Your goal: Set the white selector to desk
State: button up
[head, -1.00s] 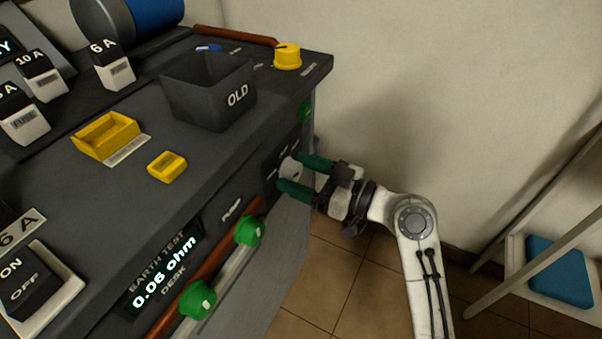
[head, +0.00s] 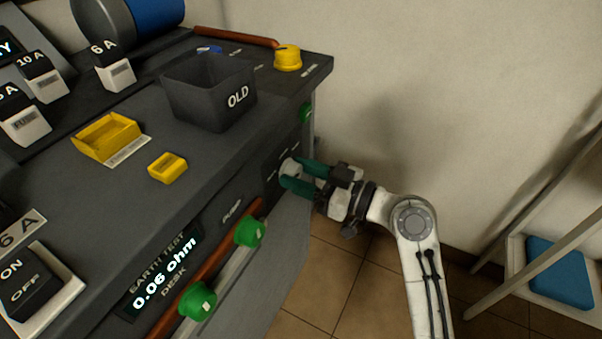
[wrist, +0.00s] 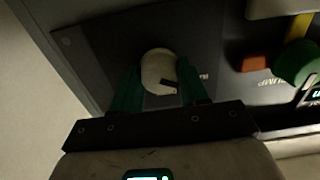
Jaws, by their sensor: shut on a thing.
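The white selector (head: 291,167) is a round knob on the dark front face of the bench, near its right end. It also shows in the wrist view (wrist: 158,68), with a dark notch at its lower edge. My gripper (head: 303,178) has its green fingers shut on the selector, one on each side; in the wrist view the fingers (wrist: 158,88) flank the knob. The labels around the selector are too small or hidden to read. The display (head: 163,277) on the front reads "EARTH TEST 0.06 ohm DESK".
Green knobs (head: 249,231) and a copper-brown bar run along the front, left of my gripper. A white frame with a blue seat (head: 559,271) is at right.

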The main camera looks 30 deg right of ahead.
jog(key=shift+m, duration=0.3)
jog(key=shift+r+m+p, duration=0.15)
jog(key=shift+m+p, duration=0.75)
jog(key=shift+p, duration=0.1)
jog(key=m+p, duration=0.3)
jog(key=shift+m, duration=0.3)
jog(key=m+p, duration=0.2)
jog(key=m, duration=0.1)
jog(key=shift+m+p, duration=1.1)
jog(key=shift+m, duration=0.2)
jog(key=shift+f, duration=0.2)
jog(key=o, duration=1.1)
jog(key=shift+c, duration=0.2)
